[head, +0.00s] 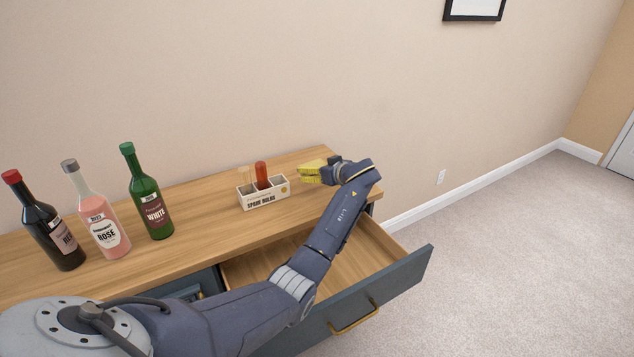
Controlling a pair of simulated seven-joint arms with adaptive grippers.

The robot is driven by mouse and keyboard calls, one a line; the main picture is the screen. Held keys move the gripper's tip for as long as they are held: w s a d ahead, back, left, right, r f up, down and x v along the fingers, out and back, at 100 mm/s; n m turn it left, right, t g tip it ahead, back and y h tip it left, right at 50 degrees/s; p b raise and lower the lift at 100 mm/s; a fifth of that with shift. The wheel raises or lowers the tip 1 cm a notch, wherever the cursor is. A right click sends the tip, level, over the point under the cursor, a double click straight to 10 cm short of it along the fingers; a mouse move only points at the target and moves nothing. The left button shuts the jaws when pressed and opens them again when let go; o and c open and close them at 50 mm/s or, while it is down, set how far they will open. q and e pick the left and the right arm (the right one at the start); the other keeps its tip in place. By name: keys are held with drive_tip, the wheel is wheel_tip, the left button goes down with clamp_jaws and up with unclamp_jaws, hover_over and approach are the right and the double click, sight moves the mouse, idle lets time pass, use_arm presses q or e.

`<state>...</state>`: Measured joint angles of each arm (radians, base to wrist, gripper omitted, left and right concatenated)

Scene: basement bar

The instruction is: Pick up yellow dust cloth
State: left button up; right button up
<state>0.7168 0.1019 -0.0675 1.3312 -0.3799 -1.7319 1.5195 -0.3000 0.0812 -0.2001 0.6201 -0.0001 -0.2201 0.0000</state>
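The yellow dust cloth (312,173) is a small yellow shape near the back right end of the wooden counter top. My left gripper (331,163) is right at its right side, at the end of the arm that comes in from the lower left. The fingers are small and partly hidden by the wrist. I cannot tell whether they are closed on the cloth or only beside it, nor whether the cloth is off the wood. My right gripper is not in view.
A dark red-capped bottle (50,225), a rose bottle (100,215) and a green bottle (148,200) stand farther left. An open drawer (385,290) juts out below my forearm.

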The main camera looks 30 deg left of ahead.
use_arm(q)
wheel_tip(320, 180, up, 12)
drive_tip(key=s+d+f+m+t+h, duration=0.2)
drive_tip(key=s+d+f, duration=0.2)
drive_tip(key=d, duration=0.3)
drive_tip(key=s+d+f+m+t+h, duration=0.1)
drive_tip(key=s+d+f+m+t, duration=0.15)
drive_tip(key=d, duration=0.45)
drive_tip(key=s+d+f+m+t+h, duration=0.1)
drive_tip(key=s+d+f+m+h, duration=0.1)
drive_tip(key=s+d+f, duration=0.35)
drive_tip(key=s+d+f+m+t+h, duration=0.3)
drive_tip(key=s+d+m+h, duration=0.45)
drive_tip(key=s+d, duration=1.2)
drive_tip(key=w+a+r, duration=0.5)
drive_tip(key=w+a, duration=0.5)
drive_tip(key=a, duration=0.3)
drive_tip(key=shift+w+n, duration=0.15)
drive_tip(key=shift+n, duration=0.25)
